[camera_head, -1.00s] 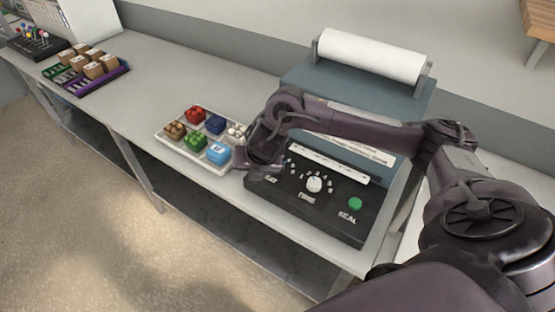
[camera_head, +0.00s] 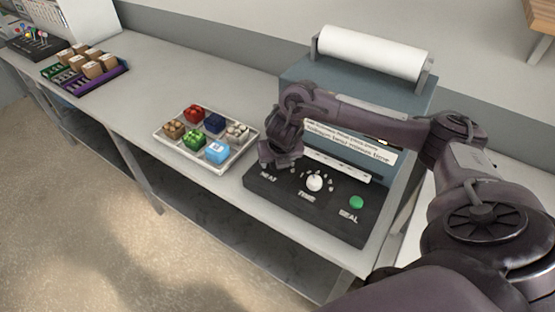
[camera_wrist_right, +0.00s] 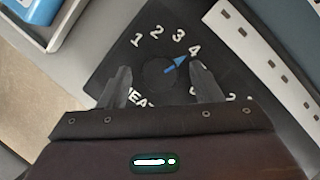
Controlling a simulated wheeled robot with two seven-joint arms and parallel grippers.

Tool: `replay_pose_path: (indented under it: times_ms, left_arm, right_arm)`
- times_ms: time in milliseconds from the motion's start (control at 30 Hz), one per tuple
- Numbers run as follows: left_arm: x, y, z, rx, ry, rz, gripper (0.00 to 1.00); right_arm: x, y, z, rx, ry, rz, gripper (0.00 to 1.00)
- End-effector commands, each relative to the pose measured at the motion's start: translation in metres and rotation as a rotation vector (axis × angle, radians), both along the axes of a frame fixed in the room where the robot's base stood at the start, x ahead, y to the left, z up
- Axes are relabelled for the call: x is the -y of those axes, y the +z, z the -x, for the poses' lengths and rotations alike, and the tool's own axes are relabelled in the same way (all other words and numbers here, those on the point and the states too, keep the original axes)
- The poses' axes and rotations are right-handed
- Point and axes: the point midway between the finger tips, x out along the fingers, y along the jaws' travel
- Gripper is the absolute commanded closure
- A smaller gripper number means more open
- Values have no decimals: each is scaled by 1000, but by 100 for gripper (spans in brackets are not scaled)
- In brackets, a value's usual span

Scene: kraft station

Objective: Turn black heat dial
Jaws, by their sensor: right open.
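The black heat dial (camera_wrist_right: 156,74) shows in the right wrist view, on the black panel below the numbers 1 to 4. Its blue pointer (camera_wrist_right: 177,64) points up and right, toward the 4. My right gripper (camera_wrist_right: 160,70) is open, with one finger on each side of the dial; I cannot tell if they touch it. In the head view my right gripper (camera_head: 280,157) is over the panel's left end, above the HEAT label (camera_head: 268,178), and hides the dial. My left gripper is not in view.
The sealer panel (camera_head: 325,215) also has a white time knob (camera_head: 314,182) and a green seal button (camera_head: 356,202). A white tray (camera_head: 219,171) of small coloured boxes lies close to its left. A paper roll (camera_head: 372,53) sits behind.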

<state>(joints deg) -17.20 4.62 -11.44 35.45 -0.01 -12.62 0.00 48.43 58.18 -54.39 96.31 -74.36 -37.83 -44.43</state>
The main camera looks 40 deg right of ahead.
Motion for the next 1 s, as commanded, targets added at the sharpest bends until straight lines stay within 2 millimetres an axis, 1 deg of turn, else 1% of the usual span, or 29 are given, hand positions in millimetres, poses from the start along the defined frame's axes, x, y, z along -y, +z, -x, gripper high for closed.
replay_pose_path:
  times_ms: [167,500,667,767,1000]
  left_arm:
    - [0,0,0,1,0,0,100]
    - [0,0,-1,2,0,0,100]
    - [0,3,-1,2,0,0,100]
    - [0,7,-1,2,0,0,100]
    - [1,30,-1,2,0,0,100]
  right_arm:
    - [0,0,0,0,0,0,42]
    - [0,0,0,0,0,0,86]
    - [0,1,0,-1,-9,-1,86]
    - [0,2,0,-2,-35,-1,86]
    - [-2,5,0,-3,-163,-2,86]
